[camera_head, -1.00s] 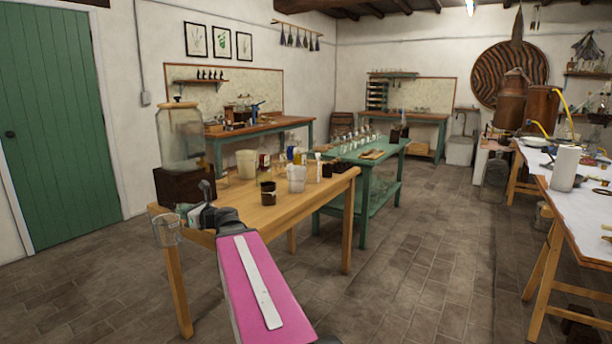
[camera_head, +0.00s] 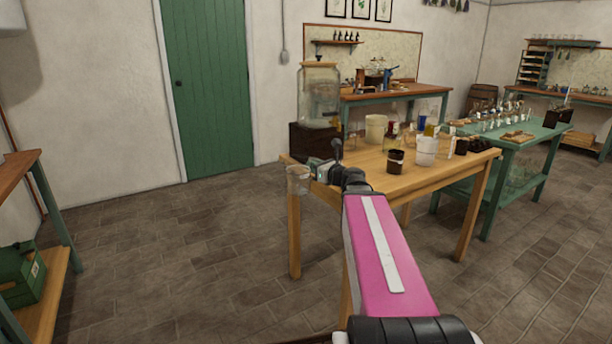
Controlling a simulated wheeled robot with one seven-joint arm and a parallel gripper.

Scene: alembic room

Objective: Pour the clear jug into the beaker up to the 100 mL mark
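My gripper (camera_head: 318,170) is at the end of my pink arm, by the near left corner of the wooden table. It is shut on a small clear vessel (camera_head: 297,181), held roughly upright beside the table edge. I cannot tell at this size whether this is the jug or the beaker, and no marks or liquid level can be read. Clear glassware (camera_head: 408,138) stands among other containers on the table; I cannot pick out a beaker for certain.
A green table (camera_head: 520,150) with glassware stands behind. A shelf unit (camera_head: 50,205) is at the left. The floor between is clear.

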